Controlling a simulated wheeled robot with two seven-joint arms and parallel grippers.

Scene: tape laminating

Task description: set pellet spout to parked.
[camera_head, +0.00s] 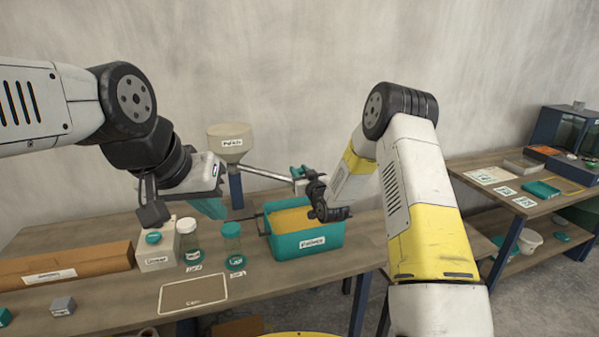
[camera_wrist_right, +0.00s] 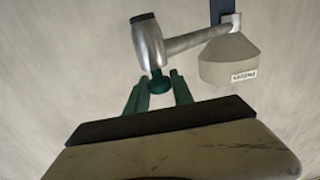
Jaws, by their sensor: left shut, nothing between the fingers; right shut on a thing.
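The pellet hopper (camera_head: 231,142) is a beige funnel on a blue post at the back of the bench, and it also shows in the right wrist view (camera_wrist_right: 228,62). Its grey metal spout (camera_head: 265,173) reaches right, towards the teal bin. In the right wrist view, the spout (camera_wrist_right: 190,42) ends in a thick nozzle with a green knob (camera_wrist_right: 159,82) beneath. My right gripper (camera_wrist_right: 160,92) has its green fingers shut on this knob; in the head view the gripper (camera_head: 299,172) is at the spout's end. My left gripper (camera_head: 210,208) is shut and empty, left of the post.
A teal bin (camera_head: 310,243) with yellow contents stands below the spout's end. Two jars (camera_head: 190,245) (camera_head: 233,246), a beige box (camera_head: 156,257) and a brown carton (camera_head: 75,266) stand left of it. A framed mat (camera_head: 193,293) lies at the front. Another bench (camera_head: 470,168) is at right.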

